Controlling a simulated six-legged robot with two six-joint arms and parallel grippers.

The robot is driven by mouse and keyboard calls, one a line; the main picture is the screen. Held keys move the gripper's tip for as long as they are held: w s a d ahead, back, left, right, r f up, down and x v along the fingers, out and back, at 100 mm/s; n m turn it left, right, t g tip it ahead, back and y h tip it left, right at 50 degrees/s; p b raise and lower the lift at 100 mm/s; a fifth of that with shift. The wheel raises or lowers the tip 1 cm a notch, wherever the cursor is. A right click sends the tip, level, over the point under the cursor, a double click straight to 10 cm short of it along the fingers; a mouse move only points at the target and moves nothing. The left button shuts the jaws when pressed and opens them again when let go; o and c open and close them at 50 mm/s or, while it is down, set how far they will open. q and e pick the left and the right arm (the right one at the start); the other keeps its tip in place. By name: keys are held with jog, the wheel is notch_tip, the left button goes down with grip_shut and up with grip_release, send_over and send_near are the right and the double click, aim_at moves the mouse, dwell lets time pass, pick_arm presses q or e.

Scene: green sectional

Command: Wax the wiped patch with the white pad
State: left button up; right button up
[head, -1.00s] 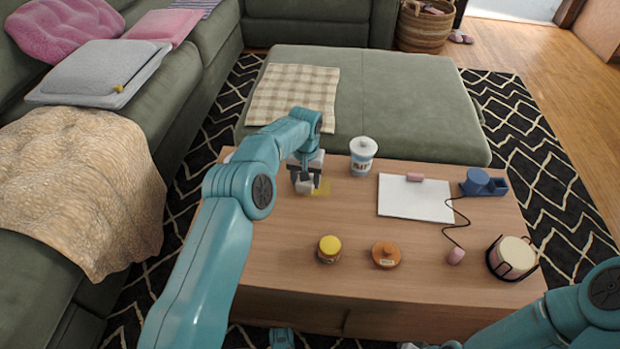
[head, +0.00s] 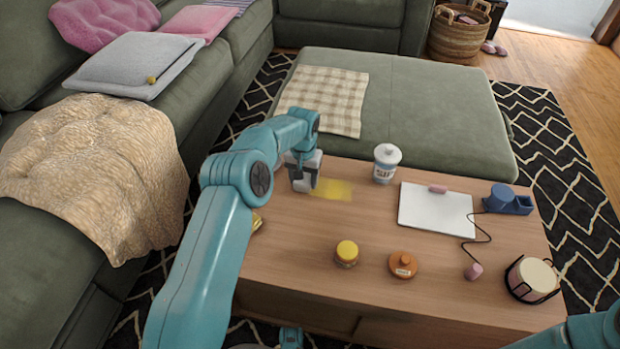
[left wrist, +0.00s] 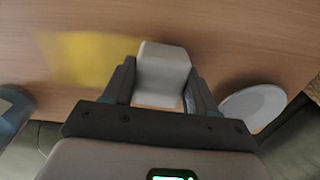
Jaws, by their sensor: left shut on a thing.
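My left gripper (head: 304,184) is shut on the white pad (head: 299,180), low over the wooden table's far left part. In the left wrist view the white pad (left wrist: 163,68) sits between the fingers of the gripper (left wrist: 158,88). The yellow patch (head: 334,190) lies on the table just right of the pad. In the left wrist view the patch (left wrist: 88,58) shows left of the pad, reaching close to it. I cannot tell whether the pad touches the table. My right gripper is out of view.
A white lidded jar (head: 387,165) stands right of the patch. A yellow-lidded jar (head: 346,253), an orange lidded pot (head: 402,264), a white board (head: 436,212), a blue device (head: 508,199) and a candle in a holder (head: 532,280) occupy the table (head: 300,265). An ottoman (head: 430,120) adjoins behind.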

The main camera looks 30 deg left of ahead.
pick_arm(q)
jog(key=shift+s+a, duration=0.25)
jog(key=shift+a, duration=0.55)
jog(key=shift+s+a, duration=0.2)
jog(key=shift+a, duration=0.6)
jog(key=shift+a+f, duration=0.1)
jog(key=shift+w+a+f+b, duration=0.1)
jog(key=shift+w+a+b, duration=0.05)
jog(key=shift+w+b, duration=0.45)
jog(key=shift+w, duration=0.35)
jog(key=shift+w+d, duration=0.25)
jog(key=shift+d, duration=0.65)
jog(key=shift+w+d, duration=0.2)
jog(key=shift+d, duration=0.65)
jog(key=shift+w+d, duration=0.25)
jog(key=shift+d, duration=0.65)
jog(key=shift+w+d, duration=0.2)
jog(key=shift+d, duration=0.65)
notch_tip(320, 180, up, 6)
jog(key=p, duration=0.4)
jog(key=shift+r+p, duration=0.25)
jog(key=shift+p, duration=0.15)
jog(key=shift+f, duration=0.1)
